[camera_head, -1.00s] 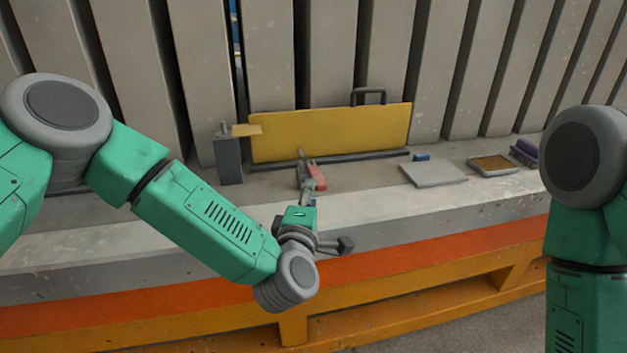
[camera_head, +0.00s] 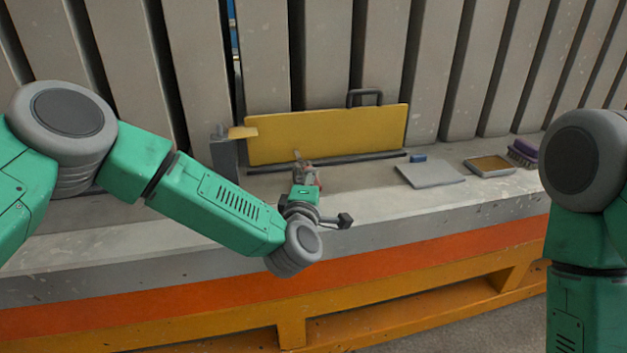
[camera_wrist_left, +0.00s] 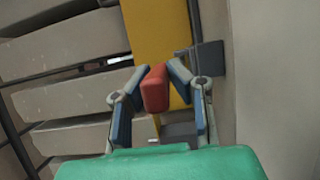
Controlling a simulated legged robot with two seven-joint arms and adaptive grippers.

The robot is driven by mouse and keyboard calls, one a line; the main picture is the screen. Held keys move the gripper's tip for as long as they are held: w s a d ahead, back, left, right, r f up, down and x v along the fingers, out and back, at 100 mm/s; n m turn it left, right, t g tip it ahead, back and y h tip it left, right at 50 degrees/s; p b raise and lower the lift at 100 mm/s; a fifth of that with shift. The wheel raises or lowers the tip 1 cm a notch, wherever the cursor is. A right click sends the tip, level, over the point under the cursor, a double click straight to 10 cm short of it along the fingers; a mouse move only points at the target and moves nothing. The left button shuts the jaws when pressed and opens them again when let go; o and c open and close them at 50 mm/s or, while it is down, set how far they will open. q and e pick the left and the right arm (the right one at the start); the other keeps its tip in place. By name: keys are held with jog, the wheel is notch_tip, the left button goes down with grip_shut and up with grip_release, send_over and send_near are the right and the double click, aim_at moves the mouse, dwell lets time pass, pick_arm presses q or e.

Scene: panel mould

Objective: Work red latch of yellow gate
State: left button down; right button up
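The yellow gate (camera_head: 330,134) is a flat panel standing upright at the back of the ledge, with a dark handle on top. In the left wrist view the gate shows as a yellow strip (camera_wrist_left: 158,32). The red latch (camera_wrist_left: 155,88) is a small red block there, between the fingertips of my left gripper (camera_wrist_left: 158,78). The fingers look spread, one on each side of it; whether the pads touch it I cannot tell. In the head view my left gripper (camera_head: 304,176) is in front of the gate and hides most of the latch. My right gripper is out of view.
A grey post (camera_head: 224,155) with a yellow tab (camera_head: 242,132) stands left of the gate. Grey slats rise behind. The front ledge is clear.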

pick_arm(q)
jog(key=shift+d+p, duration=0.1)
jog(key=shift+p, duration=0.25)
jog(key=shift+r, duration=0.1)
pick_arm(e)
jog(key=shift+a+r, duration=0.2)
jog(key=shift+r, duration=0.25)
pick_arm(q)
jog(key=shift+r+g+p, duration=0.15)
jog(key=shift+g+p, duration=0.15)
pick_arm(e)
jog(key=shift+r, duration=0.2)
